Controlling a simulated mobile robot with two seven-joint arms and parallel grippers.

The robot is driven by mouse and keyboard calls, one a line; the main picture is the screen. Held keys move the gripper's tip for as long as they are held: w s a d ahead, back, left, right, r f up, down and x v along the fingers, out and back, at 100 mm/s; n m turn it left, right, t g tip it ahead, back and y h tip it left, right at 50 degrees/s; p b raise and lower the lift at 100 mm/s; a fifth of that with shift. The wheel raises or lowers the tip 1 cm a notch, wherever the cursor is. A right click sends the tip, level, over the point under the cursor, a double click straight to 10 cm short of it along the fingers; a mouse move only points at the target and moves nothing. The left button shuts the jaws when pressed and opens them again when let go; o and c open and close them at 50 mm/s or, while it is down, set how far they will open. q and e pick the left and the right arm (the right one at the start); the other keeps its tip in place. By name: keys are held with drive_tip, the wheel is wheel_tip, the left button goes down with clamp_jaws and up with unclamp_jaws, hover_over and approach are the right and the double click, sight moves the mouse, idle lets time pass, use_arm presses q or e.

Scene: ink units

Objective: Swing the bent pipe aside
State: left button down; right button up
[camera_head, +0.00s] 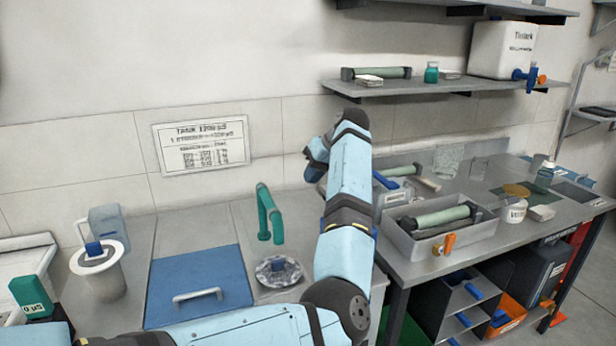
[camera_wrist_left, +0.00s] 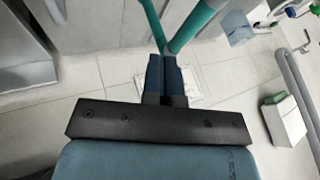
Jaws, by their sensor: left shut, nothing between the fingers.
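The bent pipe (camera_head: 268,215) is a green, hooked tube standing on the grey worktop, just right of the blue panel. In the left wrist view the green pipe (camera_wrist_left: 195,25) crosses the top, just beyond my fingertips; I cannot tell whether they touch it. My left gripper (camera_head: 310,168) is up to the right of the pipe in the head view, its fingers mostly hidden by my own wrist. In the left wrist view my left gripper (camera_wrist_left: 165,58) has its dark blue fingers together, with nothing between them. My right gripper is not in view.
A grey tray (camera_head: 440,240) is on the right bench.

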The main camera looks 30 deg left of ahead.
sight(269, 211)
use_arm(q)
drive_tip(key=s+a+f, duration=0.3)
drive_tip(key=a+f, duration=0.3)
drive_tip(key=shift+s+a+f, duration=0.25)
drive_tip(key=shift+s+f, duration=0.1)
drive_tip(key=shift+f, duration=0.05)
